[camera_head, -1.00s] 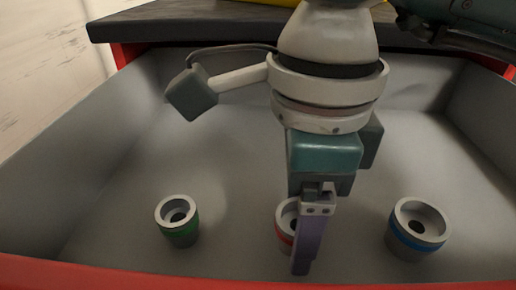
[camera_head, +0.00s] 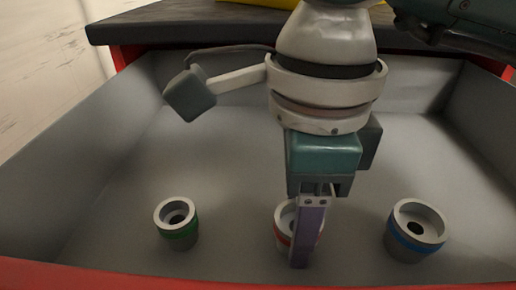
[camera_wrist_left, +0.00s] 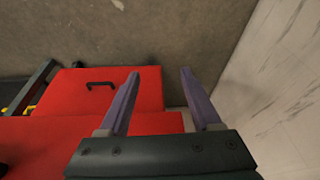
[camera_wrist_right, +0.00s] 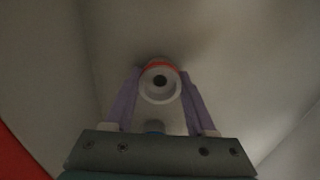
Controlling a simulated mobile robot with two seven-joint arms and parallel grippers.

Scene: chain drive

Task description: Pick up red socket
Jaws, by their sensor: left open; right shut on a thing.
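The red socket (camera_head: 283,222) is a grey-white ring-shaped piece with a red band, in the drawer, partly hidden behind my right gripper's finger in the head view. My right gripper (camera_head: 303,262) points down into the drawer and is shut on the red socket. In the right wrist view the socket (camera_wrist_right: 160,84) sits between the two purple fingers (camera_wrist_right: 160,92), with its round opening facing the camera. My left gripper (camera_wrist_left: 159,75) is open and empty in the left wrist view, away from the drawer's contents.
A green-banded socket (camera_head: 177,224) stands to the left in the drawer and a blue-banded socket (camera_head: 415,230) to the right. The grey drawer walls (camera_head: 75,170) surround them, with a red front edge (camera_head: 130,274). The drawer floor behind the sockets is clear.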

